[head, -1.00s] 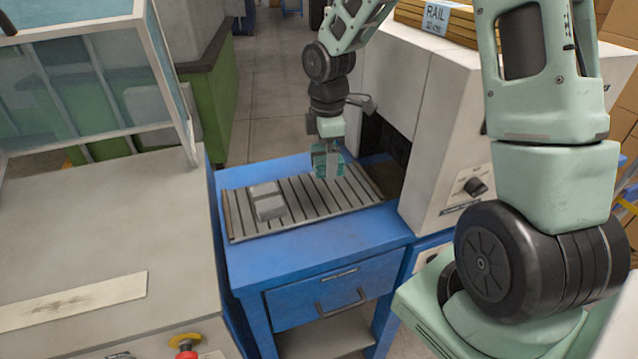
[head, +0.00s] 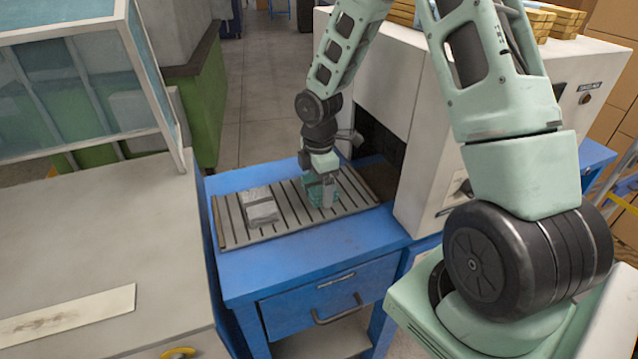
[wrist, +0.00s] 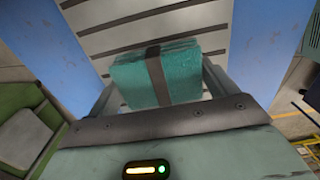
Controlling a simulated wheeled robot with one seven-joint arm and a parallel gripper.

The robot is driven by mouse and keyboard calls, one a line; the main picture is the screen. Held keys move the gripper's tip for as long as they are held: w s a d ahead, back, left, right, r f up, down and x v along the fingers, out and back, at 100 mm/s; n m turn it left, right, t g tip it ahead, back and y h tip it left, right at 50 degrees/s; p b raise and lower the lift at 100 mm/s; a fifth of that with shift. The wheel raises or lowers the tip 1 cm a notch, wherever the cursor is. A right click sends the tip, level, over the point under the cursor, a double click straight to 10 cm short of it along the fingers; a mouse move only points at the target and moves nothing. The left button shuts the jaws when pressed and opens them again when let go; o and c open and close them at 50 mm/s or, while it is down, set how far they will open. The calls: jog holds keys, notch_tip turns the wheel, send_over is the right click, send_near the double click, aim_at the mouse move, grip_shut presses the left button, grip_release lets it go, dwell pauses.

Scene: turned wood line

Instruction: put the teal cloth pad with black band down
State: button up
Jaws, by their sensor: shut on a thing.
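The teal cloth pad with a black band (wrist: 180,80) is between the fingers of my gripper (wrist: 158,88) in the wrist view. In the head view my gripper (head: 322,197) points down over the right part of a slatted grey rack (head: 290,217) on a blue cabinet. The pad (head: 316,192) shows there at the fingertips, low over the slats. My gripper is shut on it. Whether the pad's underside touches the slats cannot be told.
A grey block-like item (head: 261,208) lies on the rack left of my gripper. A white machine (head: 440,150) stands close at the right. A grey bench (head: 100,260) with a glazed guard (head: 90,90) is at the left. Slats between the item and the pad are bare.

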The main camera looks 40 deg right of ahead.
aim_at(319, 183)
jog(key=o, duration=1)
jog(key=shift+f, duration=0.1)
jog(key=shift+c, duration=0.2)
notch_tip(319, 183, up, 11)
jog(key=s+a+r+m, duration=0.15)
jog(key=s+a, duration=0.25)
jog(key=a, duration=0.4)
jog(key=s+a+r+m, duration=0.1)
jog(key=s+a+r, duration=0.1)
jog(key=s+a, duration=0.35)
jog(key=s+a+r+m, duration=0.1)
jog(key=s+a+m, duration=0.3)
jog(key=s+a, duration=0.7)
jog(key=s, duration=0.3)
jog(key=shift+s+r+m+y, duration=0.2)
jog(key=shift+s+m+y, duration=0.1)
jog(key=shift+s+m, duration=0.1)
